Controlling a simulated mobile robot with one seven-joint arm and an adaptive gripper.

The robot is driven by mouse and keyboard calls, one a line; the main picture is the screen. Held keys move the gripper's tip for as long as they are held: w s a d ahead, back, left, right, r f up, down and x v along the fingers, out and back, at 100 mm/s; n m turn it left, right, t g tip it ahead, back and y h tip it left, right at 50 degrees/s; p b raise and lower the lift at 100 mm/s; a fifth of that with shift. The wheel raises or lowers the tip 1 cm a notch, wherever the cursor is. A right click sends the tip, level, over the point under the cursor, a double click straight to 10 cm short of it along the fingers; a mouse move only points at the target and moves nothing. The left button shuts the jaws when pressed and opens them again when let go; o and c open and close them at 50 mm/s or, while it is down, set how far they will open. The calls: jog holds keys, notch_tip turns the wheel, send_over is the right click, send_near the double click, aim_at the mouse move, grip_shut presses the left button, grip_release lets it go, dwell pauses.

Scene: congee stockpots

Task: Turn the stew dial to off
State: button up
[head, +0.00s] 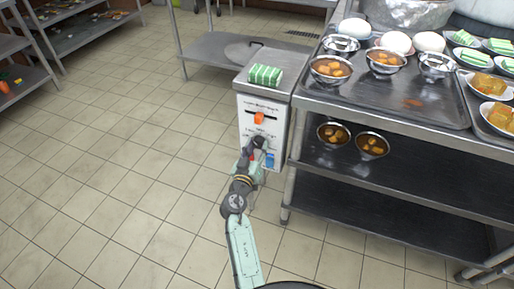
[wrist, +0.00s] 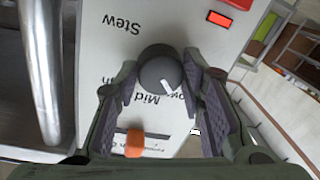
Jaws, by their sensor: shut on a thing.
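The stew dial (wrist: 160,66) is a dark round knob on a white panel (wrist: 190,18), seen upside down in the wrist view. Its white pointer mark lies by the printed words "Mid" and what looks like "Low", on the side away from the word "Stew". My gripper (wrist: 160,75) has its two fingers on either side of the dial and is shut on it. In the head view my gripper (head: 257,147) is at the front of the white control box (head: 249,108) and mostly covers the dial.
An orange slider (wrist: 134,143) sits on the same panel, and a red light (wrist: 219,19) is lit. A green-striped stack (head: 265,75) lies on the box. A metal shelf rack (head: 372,113) with bowls stands close at right. The tiled floor (head: 120,140) at left is clear.

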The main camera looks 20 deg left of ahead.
jog(key=shift+c, duration=0.6)
jog(key=shift+n, duration=0.3)
jog(key=n, duration=0.3)
jog(key=n+p, duration=0.1)
jog(key=n, duration=0.4)
jog(key=shift+r+g+h+p, duration=0.1)
jog(key=shift+g+h+p, duration=0.2)
jog(key=shift+p, duration=0.05)
jog(key=o, duration=1.2)
jog(key=shift+c, duration=0.2)
